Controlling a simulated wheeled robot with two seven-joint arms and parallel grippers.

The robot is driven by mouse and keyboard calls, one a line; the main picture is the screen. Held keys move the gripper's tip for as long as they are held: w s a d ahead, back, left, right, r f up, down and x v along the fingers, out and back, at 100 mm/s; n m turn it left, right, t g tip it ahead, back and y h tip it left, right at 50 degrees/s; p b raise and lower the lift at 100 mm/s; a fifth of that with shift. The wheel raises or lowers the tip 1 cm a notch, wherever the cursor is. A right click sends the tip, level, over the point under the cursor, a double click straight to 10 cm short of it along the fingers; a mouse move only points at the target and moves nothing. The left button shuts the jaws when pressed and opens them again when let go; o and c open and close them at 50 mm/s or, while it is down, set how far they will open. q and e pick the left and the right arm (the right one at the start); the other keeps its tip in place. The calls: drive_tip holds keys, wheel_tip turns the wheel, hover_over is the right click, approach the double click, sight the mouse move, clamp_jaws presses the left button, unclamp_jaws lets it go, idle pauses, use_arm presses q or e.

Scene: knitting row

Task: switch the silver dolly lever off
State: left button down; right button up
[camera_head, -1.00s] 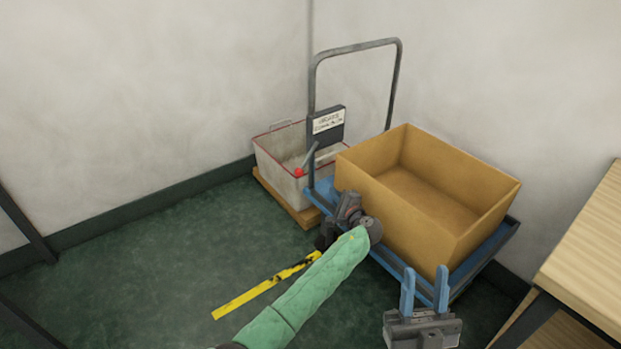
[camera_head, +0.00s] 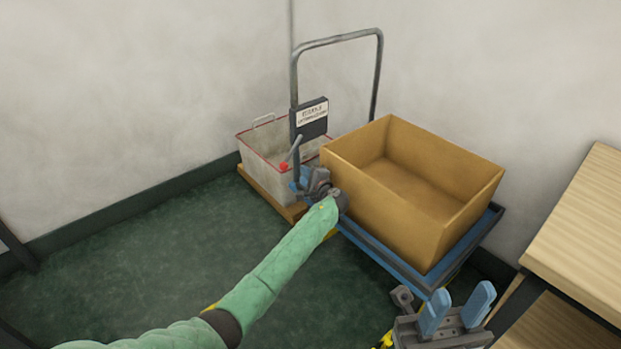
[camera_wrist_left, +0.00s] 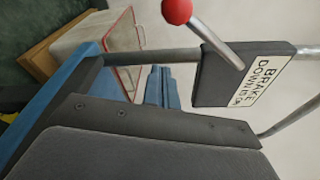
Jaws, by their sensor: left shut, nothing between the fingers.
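The silver lever (camera_head: 293,152) with a red knob (camera_head: 283,167) sticks out from a dark labelled plate (camera_head: 310,119) on the dolly's handle post. In the left wrist view the lever (camera_wrist_left: 216,40) slants from its red knob (camera_wrist_left: 177,10) to the plate (camera_wrist_left: 245,75), whose label begins "BRAKE DOWN". My left gripper (camera_head: 298,178) is shut and empty just below the knob, close to the handle post. Its blue fingers (camera_wrist_left: 162,88) show together in the left wrist view, apart from the lever. My right gripper (camera_head: 457,309) is open and empty at the lower right.
A tan box (camera_head: 410,190) sits on the blue dolly deck (camera_head: 388,265). A grey red-rimmed bin (camera_head: 262,150) stands on a wooden base (camera_head: 268,198) behind the left gripper. A wooden table (camera_head: 585,235) is at the right. The green floor at left is clear.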

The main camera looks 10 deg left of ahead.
sight(292, 152)
use_arm(q)
drive_tip(key=shift+s+a+r, duration=0.2)
drive_tip(key=shift+s+a, duration=0.1)
drive_tip(key=shift+a, duration=0.25)
drive_tip(key=shift+s+a+r, duration=0.15)
drive_tip(key=shift+s+a, duration=0.15)
drive_tip(key=shift+a, duration=0.3)
drive_tip(key=shift+s+a+r, duration=0.2)
drive_tip(key=shift+s+a, duration=0.1)
drive_tip(key=shift+a, duration=0.25)
